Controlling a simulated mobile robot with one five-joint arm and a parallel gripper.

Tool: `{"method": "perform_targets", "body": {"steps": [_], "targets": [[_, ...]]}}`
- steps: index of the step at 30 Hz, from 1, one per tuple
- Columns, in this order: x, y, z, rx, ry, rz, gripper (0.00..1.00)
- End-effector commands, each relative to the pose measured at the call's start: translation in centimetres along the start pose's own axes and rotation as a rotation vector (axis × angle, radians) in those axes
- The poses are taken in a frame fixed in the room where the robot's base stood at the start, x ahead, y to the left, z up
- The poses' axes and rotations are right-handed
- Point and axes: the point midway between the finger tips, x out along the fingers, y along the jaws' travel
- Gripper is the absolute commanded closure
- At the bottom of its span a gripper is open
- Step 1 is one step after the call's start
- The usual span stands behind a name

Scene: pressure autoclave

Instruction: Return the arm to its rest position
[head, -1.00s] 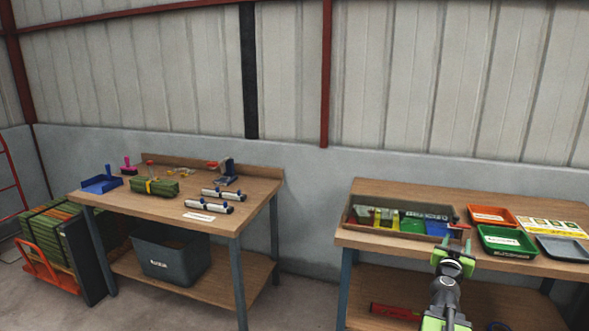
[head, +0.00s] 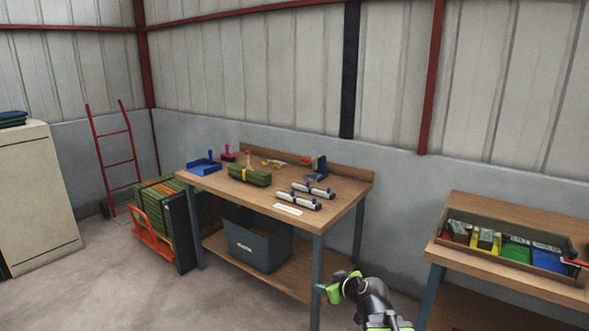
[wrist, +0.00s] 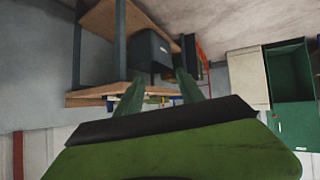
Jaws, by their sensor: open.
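My gripper (head: 322,289) shows at the lower middle of the head view, at the end of my green and black arm. It is in front of the left workbench (head: 345,200), near its front right leg, in free air. In the wrist view the two green fingers (wrist: 158,88) stand apart with nothing between them. The wrist picture appears upside down, with the workbench (wrist: 97,18) beyond the fingers.
The right workbench (head: 465,208) holds a bin of coloured packs (head: 480,258). A grey bin (head: 255,240) sits on the left bench's shelf. An orange cart (head: 152,238), a red hand truck (head: 118,160) and a beige cabinet (head: 40,200) stand left. The floor (head: 110,290) is open.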

Motion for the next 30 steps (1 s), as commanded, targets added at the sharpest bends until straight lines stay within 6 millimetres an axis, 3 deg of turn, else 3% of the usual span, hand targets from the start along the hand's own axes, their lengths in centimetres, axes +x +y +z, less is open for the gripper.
{"method": "perform_targets", "body": {"steps": [1,3,6,9,13,14,15,24,30], "targets": [[0.4,-2.8,2.0,0.008,-0.112,-0.059,0.55],[-0.2,-5.1,6.0,0.054,-0.304,-0.102,0.55],[-2.6,-5.4,11.2,0.161,-0.555,-0.078,0.55],[-5.7,-5.1,15.2,0.282,-0.769,-0.006,0.55],[-9.6,-5.6,18.5,0.496,-0.986,0.114,0.55],[-9.9,-5.5,18.7,0.553,-0.993,0.139,0.55],[-11.2,-5.0,16.6,0.549,-0.988,0.138,0.55],[-15.9,-3.9,9.7,0.544,-0.983,0.133,0.55],[-17.2,-3.5,7.6,0.543,-0.982,0.132,0.55]]}}
